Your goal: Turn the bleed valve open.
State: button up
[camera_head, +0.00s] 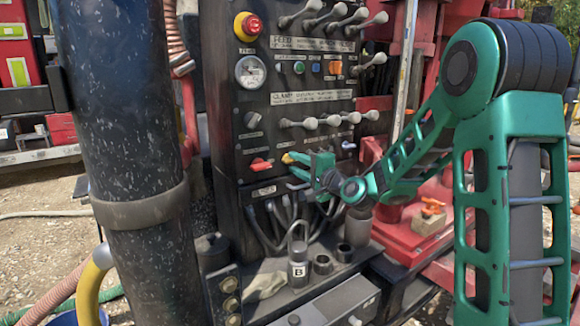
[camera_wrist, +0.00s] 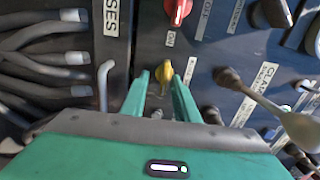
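A small yellow lever (camera_wrist: 164,72) stands on the dark control panel, and it also shows in the head view (camera_head: 287,158). I take it for the bleed valve, but I cannot read its label. My gripper (camera_wrist: 159,78) is open, with its two green fingers on either side of the lever. A narrow gap shows on the left of the lever; contact on the right is unclear. In the head view my gripper (camera_head: 296,165) reaches the lower panel from the right. A red lever (camera_head: 261,164) sits just left of the yellow one.
Above are a row of grey levers (camera_head: 327,121), a gauge (camera_head: 251,71) and a red stop button (camera_head: 249,26). Hoses (camera_head: 283,222) hang below. A bottle marked B (camera_head: 299,265) and cups stand on the ledge. A thick dark column (camera_head: 125,130) fills the left.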

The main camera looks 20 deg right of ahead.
jog(key=shift+r, duration=0.15)
jog(key=shift+s, duration=0.1)
jog(key=v, duration=1)
jog(key=shift+s, duration=0.2)
jog(key=s+d+f+n+g+h, duration=0.2)
jog(key=s+f+n+g, duration=0.6)
jog(key=s+f, duration=0.35)
jog(key=s+d+g+h, duration=0.1)
jog(key=s+d+g, duration=0.2)
jog(key=s, duration=0.6)
jog(key=s+d+f+g+h, duration=0.1)
jog(key=s+d+g, duration=0.2)
jog(key=s, duration=0.7)
jog(key=s+d+f+g+h, duration=0.1)
jog(key=s+d+g, duration=0.2)
jog(key=s, duration=0.6)
jog(key=shift+s+d, duration=0.3)
jog(key=shift+d, duration=0.2)
